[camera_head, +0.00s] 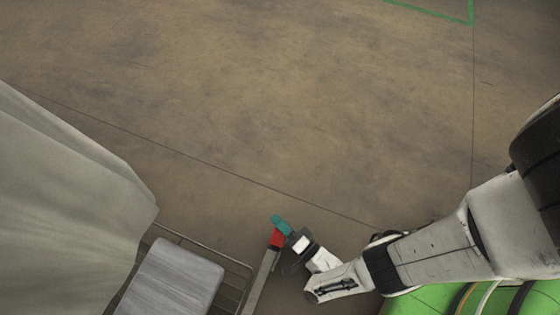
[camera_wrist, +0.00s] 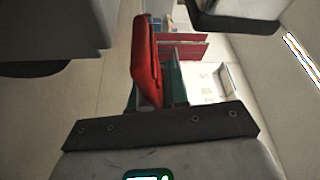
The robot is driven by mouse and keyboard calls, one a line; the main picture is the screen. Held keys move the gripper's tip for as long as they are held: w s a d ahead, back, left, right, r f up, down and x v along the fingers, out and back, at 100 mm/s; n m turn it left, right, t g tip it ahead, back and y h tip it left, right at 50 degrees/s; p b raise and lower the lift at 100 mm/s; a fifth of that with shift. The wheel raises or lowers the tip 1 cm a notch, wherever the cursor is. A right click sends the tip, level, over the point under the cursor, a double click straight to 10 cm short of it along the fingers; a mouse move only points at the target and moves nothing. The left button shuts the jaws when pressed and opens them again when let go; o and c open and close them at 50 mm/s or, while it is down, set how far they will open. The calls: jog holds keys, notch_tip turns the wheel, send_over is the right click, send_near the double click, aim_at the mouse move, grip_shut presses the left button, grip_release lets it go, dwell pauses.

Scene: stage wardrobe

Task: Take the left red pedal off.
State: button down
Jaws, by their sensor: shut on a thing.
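A red pedal (camera_head: 277,238) shows at the end of a pale grey bar (camera_head: 258,285) in the head view, low in the middle. My gripper (camera_head: 284,227), with teal fingers, is shut on it from the right. In the wrist view the red pedal (camera_wrist: 146,62) stands up between the teal fingers of my gripper (camera_wrist: 152,97). The fingers are partly hidden behind it. I cannot tell from these frames whether the pedal is still joined to the bar.
A wire rack (camera_head: 232,268) with a grey block (camera_head: 172,281) stands left of the bar. A pale draped cloth (camera_head: 65,205) fills the far left. The brown floor (camera_head: 270,100) beyond is clear. Red panels (camera_wrist: 187,47) and a dark grey part (camera_wrist: 236,14) show in the wrist view.

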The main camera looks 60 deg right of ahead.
jog(key=shift+s+n, duration=0.1)
jog(key=shift+n, duration=0.2)
jog(key=c, duration=1.2)
grip_release()
jog(key=shift+r, duration=0.15)
